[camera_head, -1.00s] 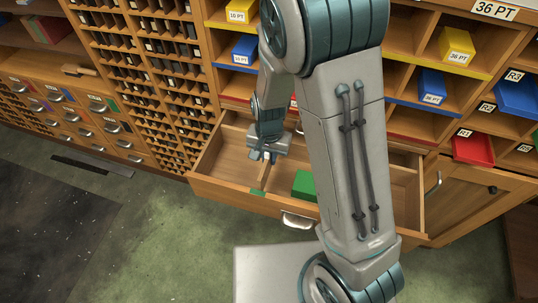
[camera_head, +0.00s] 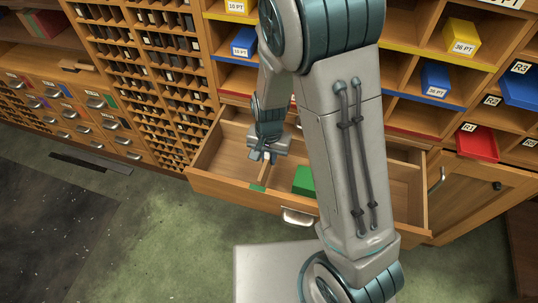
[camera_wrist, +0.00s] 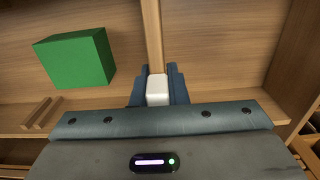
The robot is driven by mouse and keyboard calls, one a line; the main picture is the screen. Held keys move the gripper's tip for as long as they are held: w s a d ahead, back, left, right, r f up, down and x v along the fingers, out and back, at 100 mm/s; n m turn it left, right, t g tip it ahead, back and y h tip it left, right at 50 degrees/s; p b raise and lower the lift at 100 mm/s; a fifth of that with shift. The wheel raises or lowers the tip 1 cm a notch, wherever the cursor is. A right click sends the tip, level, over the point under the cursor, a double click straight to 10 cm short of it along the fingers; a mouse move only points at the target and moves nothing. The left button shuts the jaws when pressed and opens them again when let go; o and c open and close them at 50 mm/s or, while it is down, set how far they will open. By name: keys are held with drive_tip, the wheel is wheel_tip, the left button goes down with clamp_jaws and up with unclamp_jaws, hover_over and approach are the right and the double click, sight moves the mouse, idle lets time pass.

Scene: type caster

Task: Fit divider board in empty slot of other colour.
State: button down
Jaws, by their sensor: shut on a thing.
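My gripper (camera_wrist: 157,88) is shut on a white block-shaped grip, which sits at the near end of a thin wooden divider board (camera_wrist: 153,38). The board points away from the gripper, seen edge-on in the wrist view. In the head view my gripper (camera_head: 265,156) is over the open wooden drawer (camera_head: 222,184), left of a green block (camera_head: 303,181). A small green mark (camera_head: 257,188) is on the drawer's front edge below the gripper. Whether the board sits in a slot cannot be told. The green block (camera_wrist: 76,58) also shows left of the board in the wrist view.
Two short parallel wooden strips (camera_wrist: 40,112) stand at the left of the drawer wall in the wrist view. Cubbyholes with yellow, blue and red boxes (camera_head: 478,143) rise behind the drawer. My arm hides the drawer's middle right part.

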drive_tip(key=shift+f+b, duration=1.8)
drive_tip(key=shift+f, duration=0.6)
drive_tip(key=c, duration=1.3)
unclamp_jaws()
drive_tip(key=shift+c, duration=0.2)
drive_tip(key=shift+r, duration=0.1)
wheel_tip(320, 180, up, 14)
drive_tip(key=p, duration=0.2)
drive_tip(key=shift+p, duration=0.4)
wheel_tip(320, 180, up, 12)
drive_tip(key=n+t+p, duration=0.1)
drive_tip(key=n+p, duration=0.1)
drive_tip(key=p, duration=0.3)
hover_over(269, 165)
drive_tip(key=s+d, duration=0.2)
drive_tip(key=d, duration=0.5)
drive_tip(key=s+d+r+n+t+p, duration=0.1)
drive_tip(key=s+d+r+p, duration=0.3)
drive_tip(key=s+r, duration=0.3)
drive_tip(key=shift+s+d+r+n+t, duration=0.4)
drive_tip(key=shift+d+r, duration=0.3)
drive_tip(key=shift+r, duration=0.15)
